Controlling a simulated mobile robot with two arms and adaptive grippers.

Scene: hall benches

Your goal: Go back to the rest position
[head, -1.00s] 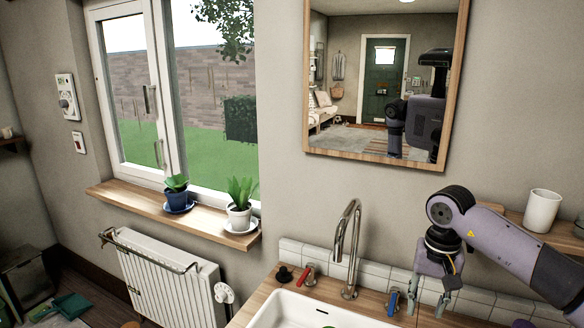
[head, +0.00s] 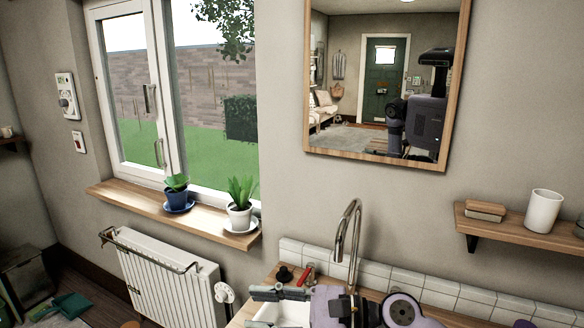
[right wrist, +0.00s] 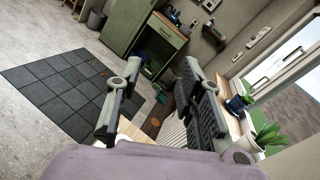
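My right gripper (head: 256,307) is low in the head view, in front of the white sink (head: 292,312) and below the tap (head: 350,235). Its fingers point left and stand apart, with nothing seen between them. In the right wrist view the same gripper (right wrist: 160,75) shows two spread, empty fingers. My right forearm hides part of the sink and the counter. My left gripper is in neither current view.
The red tap handle (head: 309,275) and a black plug (head: 284,274) are close behind my right gripper. A shelf (head: 500,228) with a white cup (head: 543,211) is at right. Potted plants (head: 240,203) stand on the windowsill, above a radiator (head: 165,280).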

